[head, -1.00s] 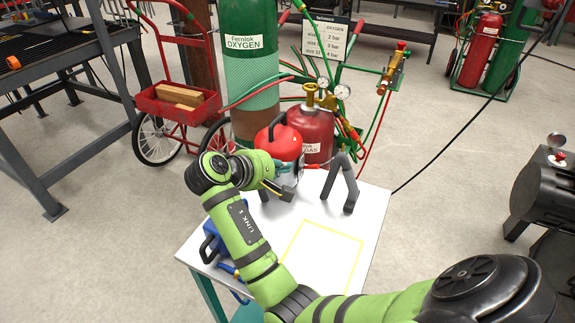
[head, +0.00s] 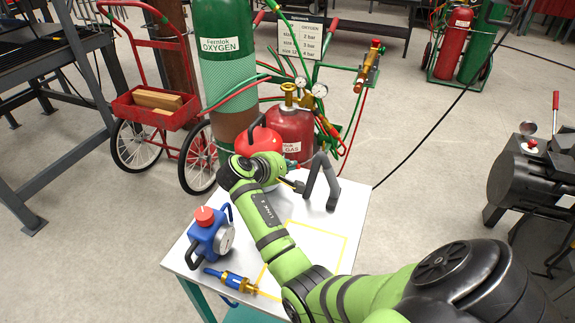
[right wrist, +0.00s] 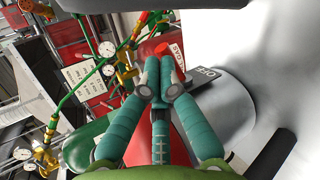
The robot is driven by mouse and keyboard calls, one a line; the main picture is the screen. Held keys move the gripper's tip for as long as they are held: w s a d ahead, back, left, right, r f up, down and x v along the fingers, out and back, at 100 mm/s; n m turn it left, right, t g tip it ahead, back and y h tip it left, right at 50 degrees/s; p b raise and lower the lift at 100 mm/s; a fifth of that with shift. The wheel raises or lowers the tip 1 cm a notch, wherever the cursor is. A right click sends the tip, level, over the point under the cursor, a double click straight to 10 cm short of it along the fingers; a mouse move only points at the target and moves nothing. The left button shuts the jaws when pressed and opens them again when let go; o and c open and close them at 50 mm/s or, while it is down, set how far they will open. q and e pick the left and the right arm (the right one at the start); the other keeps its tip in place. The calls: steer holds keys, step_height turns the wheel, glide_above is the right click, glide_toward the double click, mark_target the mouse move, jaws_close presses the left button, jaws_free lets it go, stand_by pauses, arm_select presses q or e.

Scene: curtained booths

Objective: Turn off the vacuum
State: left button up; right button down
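The vacuum is probably the red rounded canister (head: 262,141) with a black handle, at the back of the white table. My right forearm partly hides it. In the right wrist view a dark plate marked OFF (right wrist: 208,76) sits on a smooth grey body (right wrist: 225,105), just right of my right gripper (right wrist: 161,75). Its teal fingers converge with the tips close together, and I see nothing clearly held. A red piece shows just past the tips; contact cannot be told. In the head view my wrist and forearm mostly hide this gripper. My left gripper is not in view.
The white table (head: 335,240) also holds a black angled stand (head: 320,183), a blue device with a red knob (head: 209,236) and a blue-and-brass tool (head: 229,280). Behind stand a green oxygen cylinder (head: 226,50), a red gas cylinder (head: 290,125) and hoses.

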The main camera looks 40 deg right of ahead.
steer(key=shift+s+p, duration=0.15)
steer(key=shift+p, duration=0.3)
